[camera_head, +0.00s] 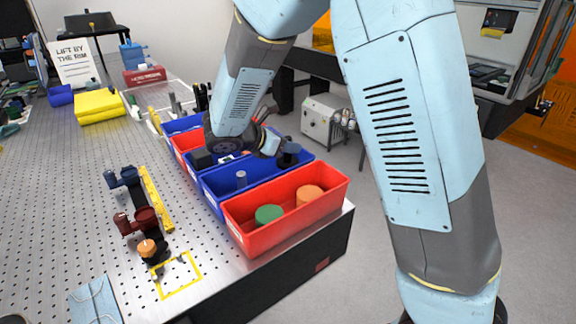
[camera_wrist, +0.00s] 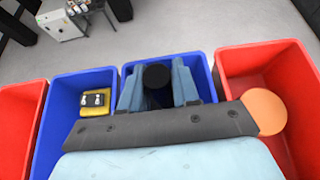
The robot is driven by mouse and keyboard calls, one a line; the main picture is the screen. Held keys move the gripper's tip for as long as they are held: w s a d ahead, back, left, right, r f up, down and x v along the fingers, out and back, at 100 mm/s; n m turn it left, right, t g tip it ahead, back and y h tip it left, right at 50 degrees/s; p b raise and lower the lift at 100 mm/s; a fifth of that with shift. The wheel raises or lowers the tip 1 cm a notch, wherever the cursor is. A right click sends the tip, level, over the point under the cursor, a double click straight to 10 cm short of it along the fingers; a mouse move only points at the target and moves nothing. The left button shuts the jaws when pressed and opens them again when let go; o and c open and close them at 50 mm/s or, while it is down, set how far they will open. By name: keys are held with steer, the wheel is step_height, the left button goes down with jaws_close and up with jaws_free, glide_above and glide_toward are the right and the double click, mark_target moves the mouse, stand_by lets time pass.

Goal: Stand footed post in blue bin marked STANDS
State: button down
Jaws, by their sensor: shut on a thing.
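The footed post shows as a round black top (camera_wrist: 157,75) between the two blue-grey fingers of my gripper (camera_wrist: 157,88) in the wrist view. The gripper is shut on it. In the head view a dark piece (camera_head: 289,150) beside my gripper (camera_head: 278,148) appears to be this post. It is over or inside the blue bin (camera_head: 213,190) next to the front red bin. Its foot is hidden, so I cannot tell whether it touches the bin floor. A small grey post (camera_head: 241,179) stands in the same bin's near part. No STANDS marking is readable.
Mounted parts (camera_head: 137,215) and a yellow rail stand on the perforated table left of the bins.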

mark_target(284, 160)
steer(key=shift+f, duration=2.5)
steer(key=c, duration=0.8)
jaws_free()
steer(key=shift+f, duration=0.1)
